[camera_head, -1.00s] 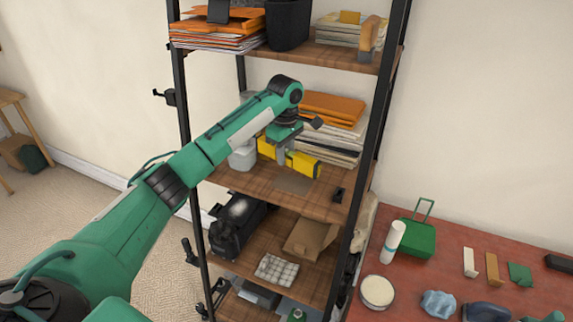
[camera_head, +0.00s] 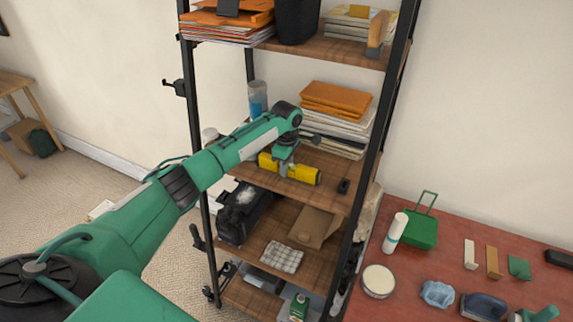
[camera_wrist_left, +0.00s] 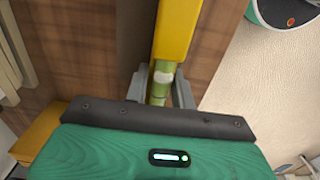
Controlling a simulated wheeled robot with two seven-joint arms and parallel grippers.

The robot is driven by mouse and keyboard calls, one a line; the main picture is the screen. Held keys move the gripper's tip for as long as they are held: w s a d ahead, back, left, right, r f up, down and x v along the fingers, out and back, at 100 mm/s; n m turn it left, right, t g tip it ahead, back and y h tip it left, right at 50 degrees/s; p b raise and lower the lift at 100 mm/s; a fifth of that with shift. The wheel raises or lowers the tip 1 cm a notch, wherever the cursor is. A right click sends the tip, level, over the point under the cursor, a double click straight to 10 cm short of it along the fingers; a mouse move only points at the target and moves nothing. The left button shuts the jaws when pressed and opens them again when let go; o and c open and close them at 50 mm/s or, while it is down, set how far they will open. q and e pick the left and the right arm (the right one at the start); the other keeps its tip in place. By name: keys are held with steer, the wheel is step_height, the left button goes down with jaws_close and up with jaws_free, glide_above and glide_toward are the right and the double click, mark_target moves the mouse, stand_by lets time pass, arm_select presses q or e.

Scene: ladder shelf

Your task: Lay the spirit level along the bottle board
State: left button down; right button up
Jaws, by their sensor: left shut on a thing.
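The yellow spirit level (camera_head: 305,174) is in my left gripper (camera_head: 284,170), low over the front part of the wooden middle shelf board (camera_head: 328,166). It runs roughly along the board's front edge. A blue bottle (camera_head: 257,98) stands at the back left of this board, partly behind my arm. In the left wrist view, the gripper's fingers (camera_wrist_left: 160,88) are closed on either side of the level (camera_wrist_left: 172,32) at its green vial part, with wood beneath. I cannot tell whether the level touches the board.
Papers with orange envelopes (camera_head: 333,100) stand behind the level. A small black object (camera_head: 344,186) lies near the board's right front. Black shelf posts (camera_head: 362,150) bound the board. A red table (camera_head: 450,250) with several items stands to the right.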

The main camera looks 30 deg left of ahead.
arm_select(q)
steer(key=c, duration=1.2)
jaws_free()
steer(key=shift+f, duration=0.1)
steer(key=shift+o, duration=0.2)
arm_select(e)
steer(key=shift+d, duration=0.6)
arm_select(q)
steer(key=shift+r, duration=0.5)
step_height(320, 180, up, 11)
steer(key=b, duration=0.2)
steer(key=shift+r+b, duration=0.2)
steer(key=shift+b, duration=0.1)
arm_select(e)
steer(key=f, duration=0.2)
steer(key=shift+a+f, duration=0.3)
steer(key=shift+d, duration=0.2)
arm_select(q)
steer(key=shift+f, duration=0.15)
